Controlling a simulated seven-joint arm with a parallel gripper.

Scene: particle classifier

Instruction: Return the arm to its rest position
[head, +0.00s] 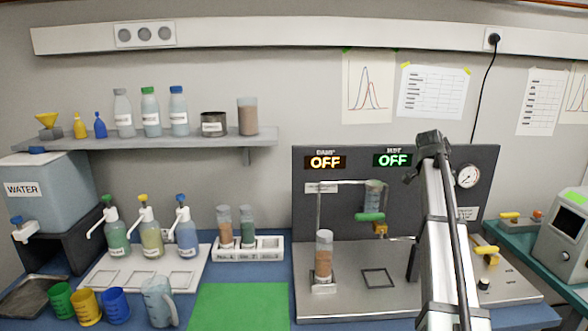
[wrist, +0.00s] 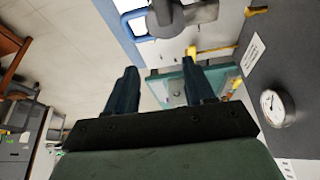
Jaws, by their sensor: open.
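My arm rises from the lower right of the head view, in front of the particle classifier (head: 345,265). Its upper end is near the gauge; the gripper's fingers cannot be made out there. In the wrist view my gripper (wrist: 155,85) shows two dark fingers spread apart with nothing between them. Beyond the fingers are a teal bench and a grey floor. The classifier's two displays (head: 325,162) both read OFF. A tube of brown particles (head: 323,258) stands upright on the left of the classifier's base.
The gauge (head: 467,175) is close to my arm. A green mat (head: 238,306) lies bare on the bench. A rack (head: 270,251) with two tubes, several pump bottles, coloured cups and a clear jug (head: 158,300) stand left. A shelf (head: 180,141) holds bottles.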

